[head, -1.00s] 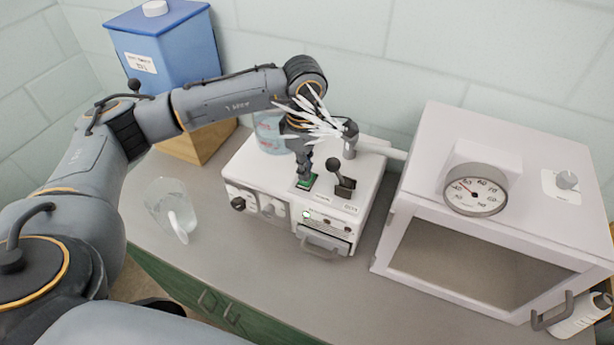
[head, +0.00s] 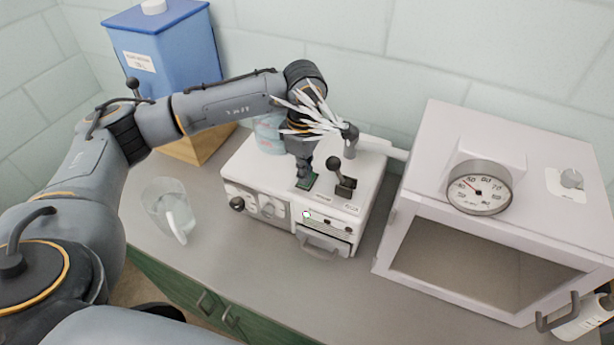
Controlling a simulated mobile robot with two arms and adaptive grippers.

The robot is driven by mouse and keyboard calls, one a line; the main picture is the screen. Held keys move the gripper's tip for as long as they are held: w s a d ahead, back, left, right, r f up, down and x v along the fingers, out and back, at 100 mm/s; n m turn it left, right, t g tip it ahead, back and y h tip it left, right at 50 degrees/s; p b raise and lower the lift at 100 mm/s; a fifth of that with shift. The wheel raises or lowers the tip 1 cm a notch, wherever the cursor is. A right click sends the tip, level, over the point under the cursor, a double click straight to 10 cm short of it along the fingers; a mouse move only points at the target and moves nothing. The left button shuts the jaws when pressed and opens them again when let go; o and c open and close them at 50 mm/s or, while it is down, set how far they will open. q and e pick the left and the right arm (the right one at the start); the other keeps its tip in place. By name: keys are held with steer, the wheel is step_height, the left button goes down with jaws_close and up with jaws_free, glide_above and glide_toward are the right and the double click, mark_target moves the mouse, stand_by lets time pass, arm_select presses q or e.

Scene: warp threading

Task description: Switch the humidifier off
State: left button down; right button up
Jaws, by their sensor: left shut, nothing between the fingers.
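The humidifier (head: 275,185) is a white box on the counter, with a clear bluish tank (head: 269,135) at its back left and a grey nozzle (head: 350,140) on top. White streaks (head: 318,118) fan out leftward beside the nozzle, in front of my left wrist. A small dark green switch (head: 311,182) sits on the top, left of a black lever (head: 342,178). My left gripper (head: 304,178) is shut, empty and points down, with its tips at the switch; they partly hide it. A small pale lamp (head: 306,214) shows on the front. My right gripper is out of view.
A white cabinet with a window and a dial gauge (head: 479,188) stands to the right. A clear jug (head: 168,210) stands to the left. A blue container (head: 165,55) is behind my left arm. The front counter (head: 270,280) is clear.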

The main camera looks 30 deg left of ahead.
arm_select(q)
steer(key=shift+r+p, duration=1.55)
steer(key=shift+r, duration=1.9)
steer(key=shift+s+f, duration=0.1)
